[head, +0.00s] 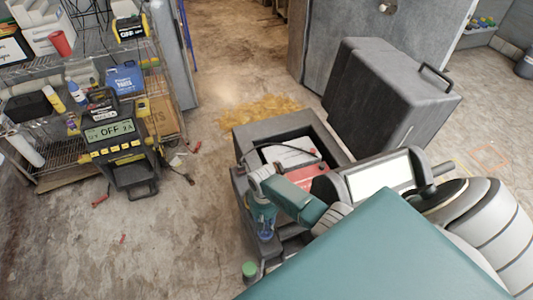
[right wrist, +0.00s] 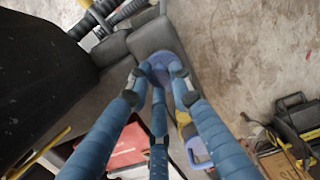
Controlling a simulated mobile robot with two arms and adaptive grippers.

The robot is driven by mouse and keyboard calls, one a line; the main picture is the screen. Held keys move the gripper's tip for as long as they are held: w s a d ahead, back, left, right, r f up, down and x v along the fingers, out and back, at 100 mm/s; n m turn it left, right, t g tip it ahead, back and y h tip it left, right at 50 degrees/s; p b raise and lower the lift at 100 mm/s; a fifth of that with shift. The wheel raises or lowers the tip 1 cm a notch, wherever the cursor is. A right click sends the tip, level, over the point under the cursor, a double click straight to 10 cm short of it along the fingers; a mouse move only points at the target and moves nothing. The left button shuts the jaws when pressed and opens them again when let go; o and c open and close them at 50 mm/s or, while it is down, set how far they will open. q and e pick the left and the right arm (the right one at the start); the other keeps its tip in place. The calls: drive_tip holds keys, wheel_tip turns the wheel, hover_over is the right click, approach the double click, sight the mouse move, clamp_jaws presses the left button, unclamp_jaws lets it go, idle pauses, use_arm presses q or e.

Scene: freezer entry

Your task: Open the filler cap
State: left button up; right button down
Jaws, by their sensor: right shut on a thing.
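The filler cap (right wrist: 172,57) is a round blue-purple disc on a grey machine body in the right wrist view. The three blue-wrapped fingers of my right gripper (right wrist: 160,78) converge on it and are shut on it, covering part of it. In the head view my right gripper (head: 264,222) points down at the front left corner of the open grey machine (head: 270,130). The cap is mostly hidden there by the fingers. I cannot tell whether the cap has turned. My left gripper is not in view.
Red and white parts sit inside the machine, and its large grey cover (head: 385,95) stands tilted up behind. A green-topped item (head: 249,269) is at the lower front. Floor between is mostly clear.

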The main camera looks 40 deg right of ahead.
drive_tip(key=w+g+b, duration=0.1)
drive_tip(key=b, duration=0.2)
drive_tip(key=shift+w+d+g, duration=0.15)
drive_tip(key=shift+w+g, duration=0.1)
drive_tip(key=shift+g, duration=0.05)
drive_tip(key=b, duration=0.1)
drive_tip(key=g+b, duration=0.1)
drive_tip(key=shift+w+d+r+y+b, duration=0.1)
drive_tip(key=shift+w+r+y+b, duration=0.2)
drive_tip(key=shift+w+d+r+b, duration=0.15)
drive_tip(key=shift+w+b, duration=0.15)
drive_tip(key=shift+b, duration=0.2)
drive_tip(key=shift+w+d+r+b, duration=0.1)
drive_tip(key=shift+w+r+b, duration=0.2)
drive_tip(key=shift+w+b, duration=0.3)
drive_tip(key=shift+w, duration=0.15)
drive_tip(key=c, duration=1.7)
unclamp_jaws()
drive_tip(key=shift+o, duration=0.8)
drive_tip(key=shift+f, duration=0.25)
drive_tip(key=shift+r, duration=0.1)
